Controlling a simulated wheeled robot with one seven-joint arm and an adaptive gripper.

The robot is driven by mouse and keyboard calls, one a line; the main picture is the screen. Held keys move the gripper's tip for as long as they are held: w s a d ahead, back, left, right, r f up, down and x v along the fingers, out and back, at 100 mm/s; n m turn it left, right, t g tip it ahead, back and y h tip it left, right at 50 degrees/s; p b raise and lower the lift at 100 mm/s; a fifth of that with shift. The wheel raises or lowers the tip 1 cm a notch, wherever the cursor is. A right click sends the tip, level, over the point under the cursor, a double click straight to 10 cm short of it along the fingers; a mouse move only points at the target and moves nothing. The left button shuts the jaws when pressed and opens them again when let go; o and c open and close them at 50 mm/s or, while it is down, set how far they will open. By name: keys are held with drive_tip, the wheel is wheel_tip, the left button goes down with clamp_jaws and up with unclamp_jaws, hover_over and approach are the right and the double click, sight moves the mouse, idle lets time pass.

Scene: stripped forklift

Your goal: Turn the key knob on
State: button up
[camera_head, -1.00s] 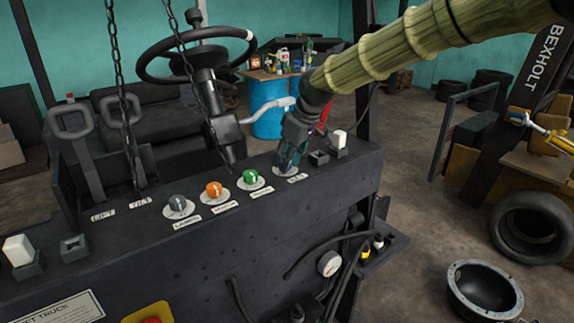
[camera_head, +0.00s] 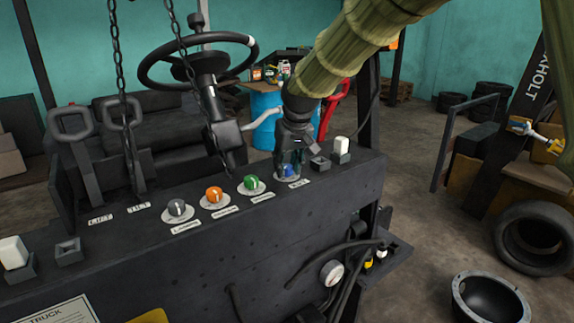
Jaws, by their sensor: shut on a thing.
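A row of round knobs sits on the top of the black forklift panel (camera_head: 130,245): grey (camera_head: 177,208), orange (camera_head: 214,195), green (camera_head: 251,183) and blue (camera_head: 289,171). The blue one, at the right end, has a small label beside it, too small to read surely; I take it as the key knob. My gripper (camera_head: 289,165) points down from above and is shut on this blue knob. Its fingers cover part of the knob, so its exact angle cannot be told.
A white rocker switch (camera_head: 341,146) and a black square switch (camera_head: 320,163) stand close to the right of my gripper. The steering wheel (camera_head: 197,58) and hanging chains (camera_head: 121,90) are to the left. A second white switch (camera_head: 13,251) is at the far left.

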drive_tip(key=shift+w+r, duration=0.1)
drive_tip(key=shift+r, duration=0.1)
drive_tip(key=o, duration=1)
drive_tip(key=shift+o, duration=0.2)
drive_tip(key=shift+f, duration=0.1)
drive_tip(key=v, duration=1.2)
